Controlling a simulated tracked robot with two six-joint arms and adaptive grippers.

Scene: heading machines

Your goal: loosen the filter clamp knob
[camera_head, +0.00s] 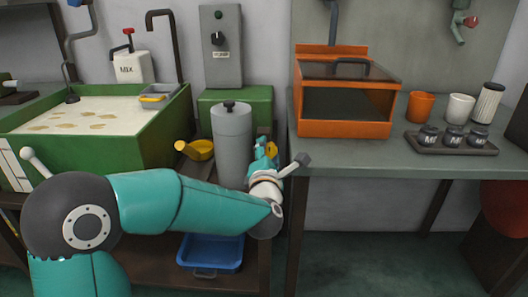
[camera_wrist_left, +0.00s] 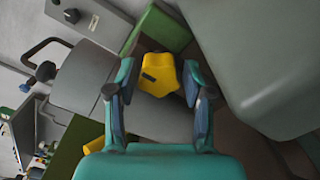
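A yellow lobed knob (camera_wrist_left: 158,73) with a dark slot in its face shows in the left wrist view. I take it to be the filter clamp knob. In the head view a small yellow part of it (camera_head: 271,148) shows beyond my gripper, to the right of a grey cylinder (camera_head: 231,140) with a black top knob. My left gripper (camera_wrist_left: 158,84) is open, with one finger on each side of the knob and a gap visible to the left finger. Contact on the right side is hard to judge. In the head view the gripper (camera_head: 264,155) is partly hidden by its wrist. My right gripper is out of view.
A green tank (camera_head: 150,130) stands at the left. An orange box (camera_head: 345,130) stands on the grey bench (camera_head: 350,160) at the right, near my wrist. A yellow scoop (camera_head: 200,149) lies left of the cylinder. A blue tray (camera_head: 210,250) is below.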

